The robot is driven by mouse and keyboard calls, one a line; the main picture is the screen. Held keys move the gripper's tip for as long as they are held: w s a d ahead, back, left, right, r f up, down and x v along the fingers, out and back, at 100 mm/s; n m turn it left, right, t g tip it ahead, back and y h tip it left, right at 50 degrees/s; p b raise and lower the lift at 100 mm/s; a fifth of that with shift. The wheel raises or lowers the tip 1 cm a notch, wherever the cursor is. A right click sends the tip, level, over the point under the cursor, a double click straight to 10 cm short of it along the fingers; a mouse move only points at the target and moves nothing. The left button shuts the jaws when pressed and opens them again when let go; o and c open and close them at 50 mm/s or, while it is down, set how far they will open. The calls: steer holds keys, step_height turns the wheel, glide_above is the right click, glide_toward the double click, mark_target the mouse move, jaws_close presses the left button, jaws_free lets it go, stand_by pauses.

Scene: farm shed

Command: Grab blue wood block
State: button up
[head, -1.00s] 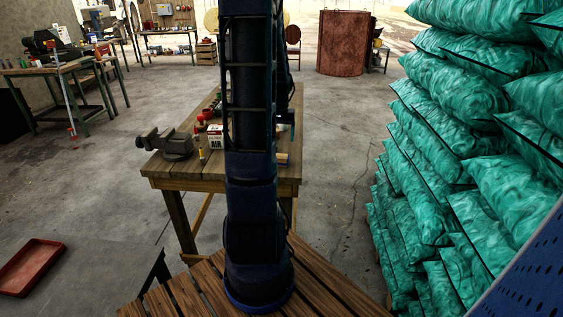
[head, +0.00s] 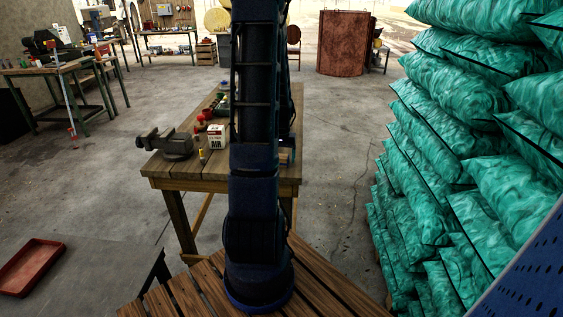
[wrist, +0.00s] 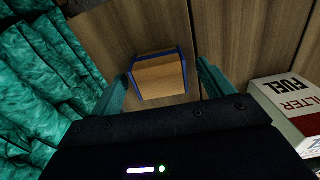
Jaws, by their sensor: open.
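The blue wood block (wrist: 160,76), light wood with blue edges, lies on the wooden table (wrist: 120,30) in the wrist view. My gripper (wrist: 162,70) is open, with one teal finger to the left of the block and one to the right. A gap shows between the block and the right finger; the left finger is closer to the block. The block's near side lies close to the dark gripper body. In the head view my arm hides most of the gripper and the block's area on the table (head: 185,172).
A white and red fuel filter box (wrist: 285,100) stands close to the right of my gripper. On the table are a vise (head: 170,144) and an air filter box (head: 216,138). Stacked teal sacks (head: 470,150) rise at the right, with clear floor between them and the table.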

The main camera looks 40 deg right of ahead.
steer(key=shift+f, duration=0.65)
steer(key=shift+c, duration=0.2)
steer(key=c, duration=1)
steer(key=shift+c, duration=0.2)
